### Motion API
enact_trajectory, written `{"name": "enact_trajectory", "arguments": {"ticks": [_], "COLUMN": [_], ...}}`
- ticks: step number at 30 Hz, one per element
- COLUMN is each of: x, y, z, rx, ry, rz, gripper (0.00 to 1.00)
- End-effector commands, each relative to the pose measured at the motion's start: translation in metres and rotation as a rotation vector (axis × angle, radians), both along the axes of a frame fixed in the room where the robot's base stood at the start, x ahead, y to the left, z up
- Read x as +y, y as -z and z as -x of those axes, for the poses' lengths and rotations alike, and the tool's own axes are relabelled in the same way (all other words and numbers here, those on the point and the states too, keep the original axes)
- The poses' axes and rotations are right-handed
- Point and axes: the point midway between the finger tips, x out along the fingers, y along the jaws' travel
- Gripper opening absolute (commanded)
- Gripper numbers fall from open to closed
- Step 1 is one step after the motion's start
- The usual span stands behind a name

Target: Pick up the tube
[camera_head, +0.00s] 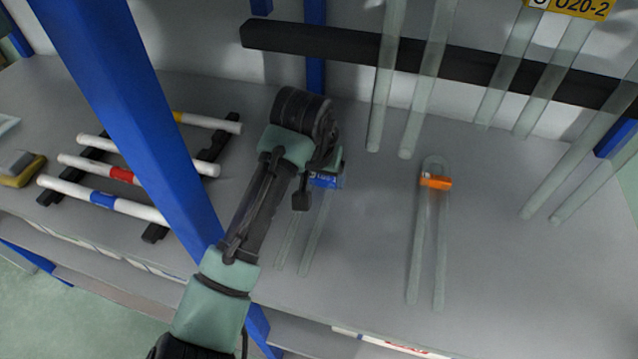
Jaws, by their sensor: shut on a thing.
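My gripper (322,172) is at the middle of the grey bench and is mostly hidden by my own wrist. It is shut on a clear U-shaped glass tube (314,232) near a blue band or clip (326,182) with a label. The tube's two thin legs run down and left from the gripper, partly behind my arm. Its bend is hidden. I cannot tell whether the tube touches the bench. A second U-shaped glass tube (415,250) with an orange clip (436,182) is to the right, clear of the gripper.
A blue post (130,100) crosses the left side in front of the bench (370,250). Left of it, white rods (62,185) with coloured bands rest on black supports (217,140). Several glass tubes (385,80) stand against a black rail (330,45) at the back. A yellow label (580,8) is at top right.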

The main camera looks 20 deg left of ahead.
Motion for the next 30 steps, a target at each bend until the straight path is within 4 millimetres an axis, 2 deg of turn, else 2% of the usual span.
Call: {"name": "enact_trajectory", "arguments": {"ticks": [5,9,10,17,27,30], "x": [0.000,-0.001,-0.001,0.000,-0.001,0.000], "y": [-0.013,-0.037,-0.036,-0.033,-0.033,-0.038], "z": [-0.001,-0.002,0.003,0.047,0.132,0.151], "rx": [-0.004,-0.006,-0.002,-0.002,-0.003,0.002], "ry": [0.001,0.002,0.001,-0.001,-0.003,-0.006], "rz": [0.000,-0.001,0.001,0.004,0.005,0.004], "gripper": [0.17,0.17,0.17,0.17,0.17,0.17]}}
